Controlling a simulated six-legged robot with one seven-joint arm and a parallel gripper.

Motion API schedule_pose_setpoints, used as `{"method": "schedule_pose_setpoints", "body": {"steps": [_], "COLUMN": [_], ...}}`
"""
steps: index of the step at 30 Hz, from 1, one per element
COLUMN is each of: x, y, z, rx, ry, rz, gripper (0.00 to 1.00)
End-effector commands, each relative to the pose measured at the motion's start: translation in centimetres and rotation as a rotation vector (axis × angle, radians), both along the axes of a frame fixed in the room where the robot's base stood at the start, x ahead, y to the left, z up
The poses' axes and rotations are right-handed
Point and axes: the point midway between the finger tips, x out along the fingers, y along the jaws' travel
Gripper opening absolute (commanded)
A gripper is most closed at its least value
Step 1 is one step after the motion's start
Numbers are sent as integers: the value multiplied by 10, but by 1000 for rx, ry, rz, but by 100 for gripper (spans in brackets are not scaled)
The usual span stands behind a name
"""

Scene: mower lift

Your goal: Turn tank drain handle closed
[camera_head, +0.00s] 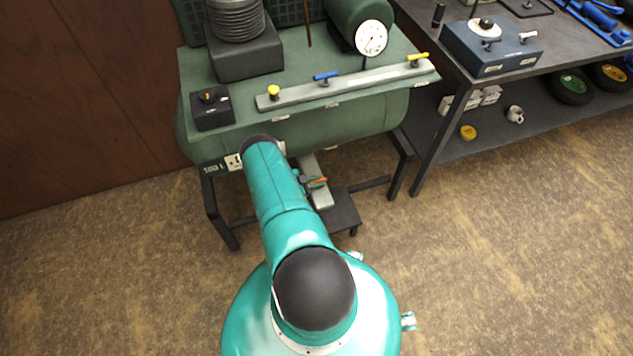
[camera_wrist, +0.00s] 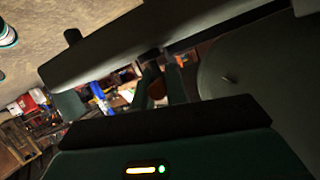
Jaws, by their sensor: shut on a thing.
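The green tank (camera_head: 345,130) stands on a dark frame, lying on its side. The drain handle (camera_head: 318,181) shows as a small orange-red piece below the tank, just right of my teal arm. My arm reaches down to the underside of the tank and hides much of the drain. In the wrist view, my gripper (camera_wrist: 157,92) has its dark fingers shut on a small brown-orange piece, which looks like the drain handle (camera_wrist: 156,87). The picture is dark there, so the handle's exact angle cannot be told.
Above the tank are a gauge (camera_head: 371,37), a manifold bar (camera_head: 345,86) with yellow and blue valves, and a black switch box (camera_head: 211,107). The tank frame's legs (camera_head: 222,215) flank the space below. A workbench (camera_head: 455,75) stands right; the front floor is clear.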

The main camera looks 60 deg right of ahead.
Motion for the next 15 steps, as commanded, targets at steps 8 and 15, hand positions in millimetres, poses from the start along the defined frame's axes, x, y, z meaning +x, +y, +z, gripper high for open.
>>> {"method": "schedule_pose_setpoints", "body": {"steps": [8, 15], "x": [2, 6], "y": [0, 4], "z": [0, 2], "rx": [0, 0], "ry": [-4, -3], "rz": [3, 3], "gripper": [34, 34]}}
